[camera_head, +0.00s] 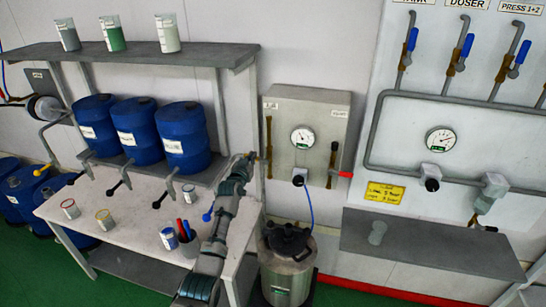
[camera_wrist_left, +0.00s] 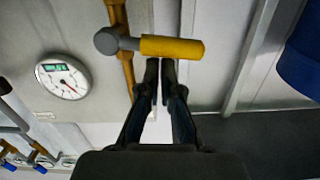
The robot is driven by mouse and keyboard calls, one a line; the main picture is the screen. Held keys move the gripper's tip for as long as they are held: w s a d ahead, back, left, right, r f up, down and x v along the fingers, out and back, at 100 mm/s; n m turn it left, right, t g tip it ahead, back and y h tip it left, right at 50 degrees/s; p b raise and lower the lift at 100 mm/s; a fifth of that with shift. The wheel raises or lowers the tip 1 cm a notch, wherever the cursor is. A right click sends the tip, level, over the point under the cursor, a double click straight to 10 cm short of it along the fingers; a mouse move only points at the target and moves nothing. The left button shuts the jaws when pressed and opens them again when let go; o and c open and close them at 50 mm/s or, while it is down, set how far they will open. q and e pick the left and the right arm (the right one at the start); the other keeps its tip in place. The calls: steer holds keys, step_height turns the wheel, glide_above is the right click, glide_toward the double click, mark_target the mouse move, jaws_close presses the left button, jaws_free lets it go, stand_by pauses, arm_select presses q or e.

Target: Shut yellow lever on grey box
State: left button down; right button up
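The grey box (camera_head: 315,112) hangs on the wall, with a dial gauge and a brass pipe on each side. My left gripper (camera_head: 248,158) is beside its left pipe in the head view. The yellow lever (camera_wrist_left: 172,47) shows in the left wrist view, sticking out sideways from the brass pipe (camera_wrist_left: 127,68). It is mostly hidden by the gripper in the head view. The left gripper's fingertips (camera_wrist_left: 160,68) are close together, with nothing seen between them, just below the lever in that picture. Contact cannot be told. My right gripper is not in view.
A red lever (camera_head: 345,174) is on the box's right pipe. A steel pot (camera_head: 288,272) stands below the box. Blue barrels (camera_head: 183,137) stand on a shelf at the left, above a white table (camera_head: 130,207) with cups. A wall panel (camera_head: 480,75) with blue levers is right.

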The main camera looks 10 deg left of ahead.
arm_select(q)
steer(key=s+a+r+n+p, duration=0.1)
steer(key=s+r, duration=0.2)
steer(key=s, duration=0.7)
steer(key=shift+s+a+r+p, duration=0.2)
steer(key=shift+s+a+p, duration=0.15)
steer(key=shift+a, duration=0.05)
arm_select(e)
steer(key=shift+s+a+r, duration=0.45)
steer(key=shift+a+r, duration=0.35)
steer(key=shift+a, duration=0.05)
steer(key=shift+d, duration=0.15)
